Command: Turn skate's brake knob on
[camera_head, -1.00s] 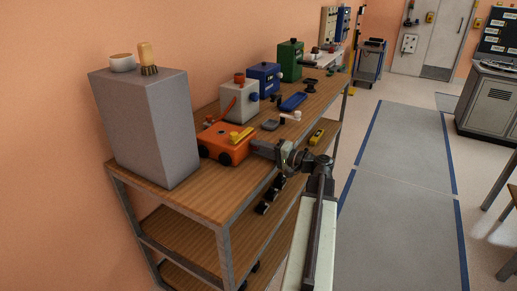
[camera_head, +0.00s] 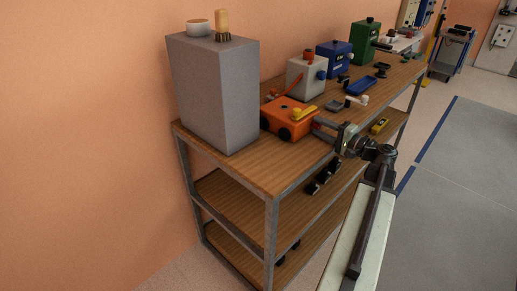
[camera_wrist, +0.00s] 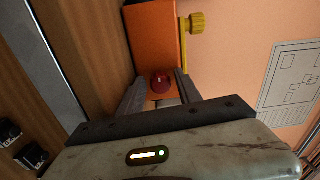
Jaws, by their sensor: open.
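The skate (camera_head: 284,126) is an orange box with dark wheels on the near part of the bench top. A yellow piece (camera_head: 302,113) sits on top of it. In the wrist view the skate's orange body (camera_wrist: 152,38) fills the upper middle, with a yellow knob (camera_wrist: 197,23) at its right side. A round red knob (camera_wrist: 161,83) shows on the skate's near end. My gripper (camera_head: 318,128) is open at that end of the skate. In the wrist view its two fingers (camera_wrist: 160,92) stand on either side of the red knob; contact cannot be told.
A tall grey block (camera_head: 215,95) stands left of the skate. A white box (camera_head: 306,78), a blue box (camera_head: 333,62) and a green box (camera_head: 365,42) stand behind it. A blue tray (camera_head: 360,87) and small parts lie beyond. The floor right of the bench is clear.

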